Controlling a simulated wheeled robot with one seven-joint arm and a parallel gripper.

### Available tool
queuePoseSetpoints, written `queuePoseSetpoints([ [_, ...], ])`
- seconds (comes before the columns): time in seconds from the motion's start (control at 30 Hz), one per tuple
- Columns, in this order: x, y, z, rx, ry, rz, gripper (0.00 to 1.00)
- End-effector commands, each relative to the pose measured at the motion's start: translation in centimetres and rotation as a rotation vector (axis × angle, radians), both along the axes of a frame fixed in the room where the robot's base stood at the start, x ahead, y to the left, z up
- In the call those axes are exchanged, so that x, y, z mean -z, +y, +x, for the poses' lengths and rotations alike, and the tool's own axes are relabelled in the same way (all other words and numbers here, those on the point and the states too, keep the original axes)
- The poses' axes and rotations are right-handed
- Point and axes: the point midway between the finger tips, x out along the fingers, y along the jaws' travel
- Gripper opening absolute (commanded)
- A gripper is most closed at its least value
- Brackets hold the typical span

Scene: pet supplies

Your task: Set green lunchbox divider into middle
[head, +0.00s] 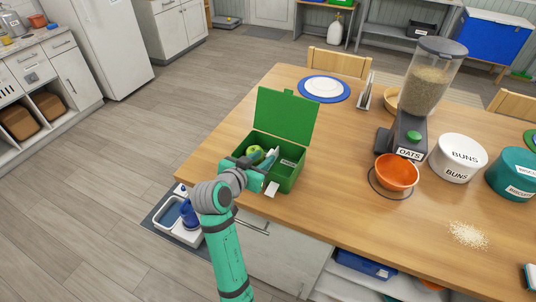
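The green lunchbox (294,178) stands near the table's front left edge with its lid (285,118) raised at the back. Inside, on the left, is a round light-green item (256,153). My gripper (268,163) reaches over the box's front left part, and a teal finger shows inside. My arm and gripper hide much of the front and the left interior. I cannot make out a separate green divider or whether the fingers hold anything.
To the right on the wooden table (340,205) are an orange bowl (397,171), an oats dispenser (411,135), a white buns canister (457,158) and a teal canister (514,174). A plate (323,87) lies behind the box. Scattered oats (468,235) lie front right.

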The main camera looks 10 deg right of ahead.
Motion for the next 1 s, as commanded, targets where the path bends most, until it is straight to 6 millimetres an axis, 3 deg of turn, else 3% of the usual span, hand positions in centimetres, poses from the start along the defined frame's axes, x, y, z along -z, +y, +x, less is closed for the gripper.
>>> queuePoseSetpoints([
  [0.1,-0.9,1.5,-1.5,-0.003,-0.002,0.0,0.28],
  [0.33,-1.8,2.9,-3.2,0.0,-0.001,0.001,0.28],
  [1.0,-1.9,3.1,-3.6,0.001,0.0,0.0,0.28],
])
